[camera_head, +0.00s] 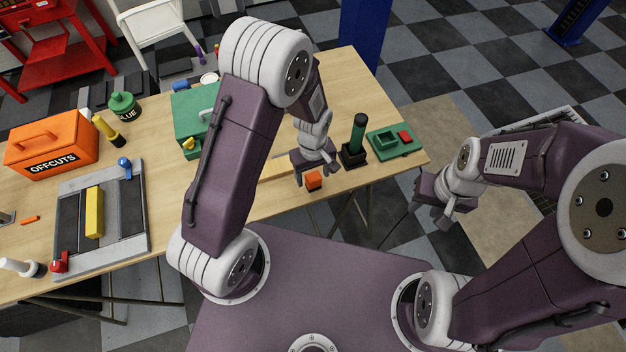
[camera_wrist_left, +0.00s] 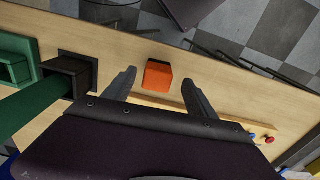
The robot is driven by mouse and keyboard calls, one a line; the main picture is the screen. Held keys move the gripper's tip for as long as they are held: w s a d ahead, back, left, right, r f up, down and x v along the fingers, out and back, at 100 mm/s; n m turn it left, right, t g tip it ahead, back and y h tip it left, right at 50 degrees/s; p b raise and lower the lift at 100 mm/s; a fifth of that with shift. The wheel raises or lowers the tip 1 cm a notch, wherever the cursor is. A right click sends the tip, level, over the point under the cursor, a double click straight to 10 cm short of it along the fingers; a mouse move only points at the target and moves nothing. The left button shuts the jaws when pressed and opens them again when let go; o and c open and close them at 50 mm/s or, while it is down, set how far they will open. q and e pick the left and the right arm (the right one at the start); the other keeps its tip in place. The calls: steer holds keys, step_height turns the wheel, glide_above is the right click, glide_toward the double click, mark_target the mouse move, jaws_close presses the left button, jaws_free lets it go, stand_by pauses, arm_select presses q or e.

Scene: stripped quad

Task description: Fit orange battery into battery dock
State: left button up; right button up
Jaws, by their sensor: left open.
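The orange battery (camera_head: 313,181), a small orange block, lies on the wooden table near its front edge. It also shows in the left wrist view (camera_wrist_left: 158,76). My left gripper (camera_head: 316,173) is open just above the battery. In the left wrist view, its two fingers (camera_wrist_left: 158,84) stand apart on either side of the battery, with gaps showing. A green base with an open square pocket and a red block (camera_head: 387,143), seemingly the battery dock, sits at the table's right end. My right gripper (camera_head: 433,209) looks open and empty, off the table's right edge.
A dark green cylinder (camera_head: 359,133) stands in a black square holder (camera_head: 353,157) between the left gripper and the green base. A green box (camera_head: 190,108) is behind my left arm. An orange offcuts box (camera_head: 52,143) and a clamp fixture (camera_head: 130,222) are at left.

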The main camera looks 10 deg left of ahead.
arm_select(q)
steer(key=shift+f, duration=0.7)
steer(key=shift+w+f, duration=0.4)
steer(key=shift+f, duration=0.05)
steer(key=shift+s+r, duration=0.15)
steer(key=shift+s, duration=0.1)
steer(key=c, duration=1.4)
steer(key=shift+w, duration=0.1)
jaws_close()
steer(key=shift+w, duration=0.1)
